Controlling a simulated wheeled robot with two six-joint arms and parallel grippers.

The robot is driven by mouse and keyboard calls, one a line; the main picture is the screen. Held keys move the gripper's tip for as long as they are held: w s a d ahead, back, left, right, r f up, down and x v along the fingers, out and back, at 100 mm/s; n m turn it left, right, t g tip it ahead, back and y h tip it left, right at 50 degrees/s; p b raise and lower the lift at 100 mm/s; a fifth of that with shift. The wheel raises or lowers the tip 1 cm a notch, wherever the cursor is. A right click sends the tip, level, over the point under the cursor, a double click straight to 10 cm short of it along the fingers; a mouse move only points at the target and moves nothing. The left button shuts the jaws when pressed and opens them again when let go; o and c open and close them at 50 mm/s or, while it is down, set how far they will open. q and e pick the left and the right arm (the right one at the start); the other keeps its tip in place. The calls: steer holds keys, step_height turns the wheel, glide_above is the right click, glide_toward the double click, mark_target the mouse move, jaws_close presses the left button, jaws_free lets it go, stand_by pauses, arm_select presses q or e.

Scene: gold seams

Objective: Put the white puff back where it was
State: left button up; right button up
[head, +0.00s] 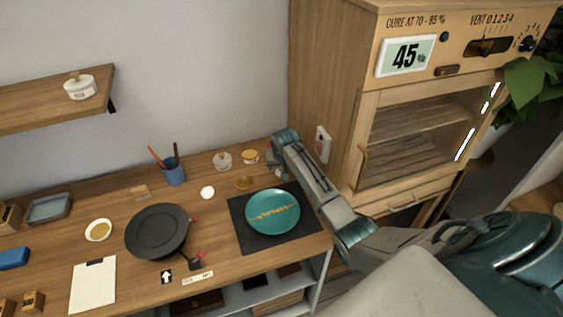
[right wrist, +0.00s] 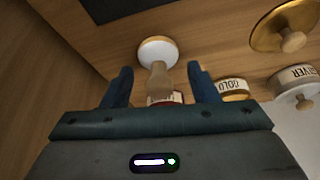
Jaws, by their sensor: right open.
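What looks like the white puff (right wrist: 152,52), a round white pad with a wooden handle, stands on the wooden worktop in the right wrist view. My right gripper (right wrist: 159,88) is open, with its fingers on either side of the handle and a gap showing on both sides. In the head view, my right gripper (head: 275,158) is at the back right of the worktop, beside the cabinet, and the puff there is hidden by it. A small white round thing (head: 207,192) lies left of the dark mat; I cannot tell what it is. My left gripper is not in view.
Close by stand the gold jar (head: 249,157), the silver jar (head: 223,161) and a brass lidded piece (head: 243,183). A teal plate (head: 260,198) with a gold seam lies on the dark mat (head: 245,237). The cabinet (head: 335,95) rises at the right. A black pan (head: 157,230) is farther left.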

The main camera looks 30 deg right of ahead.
steer(key=b+v, duration=0.2)
steer(key=v, duration=1)
